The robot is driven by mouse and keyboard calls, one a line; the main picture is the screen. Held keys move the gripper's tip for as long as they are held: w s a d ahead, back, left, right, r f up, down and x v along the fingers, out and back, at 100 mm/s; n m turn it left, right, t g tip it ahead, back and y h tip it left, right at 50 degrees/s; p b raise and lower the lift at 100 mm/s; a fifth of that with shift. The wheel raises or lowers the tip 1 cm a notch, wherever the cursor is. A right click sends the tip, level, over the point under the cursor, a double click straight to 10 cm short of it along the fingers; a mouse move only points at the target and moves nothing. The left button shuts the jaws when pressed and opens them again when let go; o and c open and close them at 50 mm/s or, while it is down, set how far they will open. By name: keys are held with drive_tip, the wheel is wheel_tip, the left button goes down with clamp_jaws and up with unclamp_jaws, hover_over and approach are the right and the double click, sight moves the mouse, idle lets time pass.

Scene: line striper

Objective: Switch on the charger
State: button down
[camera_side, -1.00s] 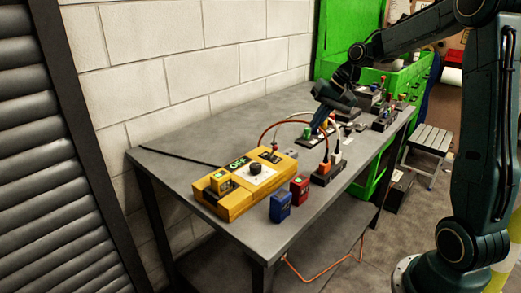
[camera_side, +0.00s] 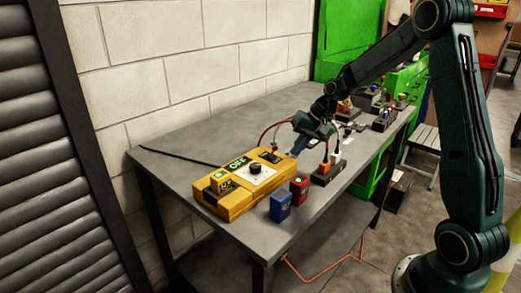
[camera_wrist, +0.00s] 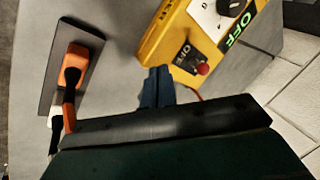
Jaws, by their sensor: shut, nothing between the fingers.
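The charger is a yellow box (camera_side: 232,206) on the near part of the bench, with a black knob (camera_side: 255,169) on a white dial and a green OFF label (camera_side: 237,163). In the wrist view the charger (camera_wrist: 160,40) is at the top, with a red-tipped switch (camera_wrist: 203,69) beside a small black plate and the green OFF label (camera_wrist: 239,24). My gripper (camera_side: 298,146) is just beyond the charger's far end, above the bench. In the wrist view its blue fingers (camera_wrist: 157,82) are together and empty, beside the charger's switch end and apart from the switch.
A black power strip (camera_wrist: 72,40) with orange and white plugs lies beside the charger. A blue block (camera_side: 280,207) and a red block (camera_side: 299,190) stand in front of it. Cables run behind my gripper. Several small devices sit at the bench's far end.

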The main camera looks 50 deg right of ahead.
drive_tip(key=shift+w+a+r, duration=0.25)
drive_tip(key=shift+w+a, duration=0.25)
drive_tip(key=shift+w, duration=0.25)
drive_tip(key=shift+w+a+r, duration=0.25)
drive_tip(key=shift+w+a, duration=0.25)
drive_tip(key=shift+w, duration=0.25)
drive_tip(key=shift+w+r+g, duration=0.35)
drive_tip(key=shift+w+g, duration=0.2)
drive_tip(key=shift+g, duration=0.45)
drive_tip(key=shift+w+r+g, duration=0.15)
drive_tip(key=shift+w+g, duration=0.2)
drive_tip(key=shift+g, duration=0.25)
drive_tip(key=shift+w+r, duration=0.15)
drive_tip(key=shift+w, duration=0.4)
drive_tip(key=shift+w+r, duration=0.15)
drive_tip(key=shift+w, duration=0.35)
drive_tip(key=shift+r, duration=0.2)
drive_tip(key=shift+r, duration=0.6)
drive_tip(key=v, duration=0.7)
drive_tip(key=shift+r, duration=0.25)
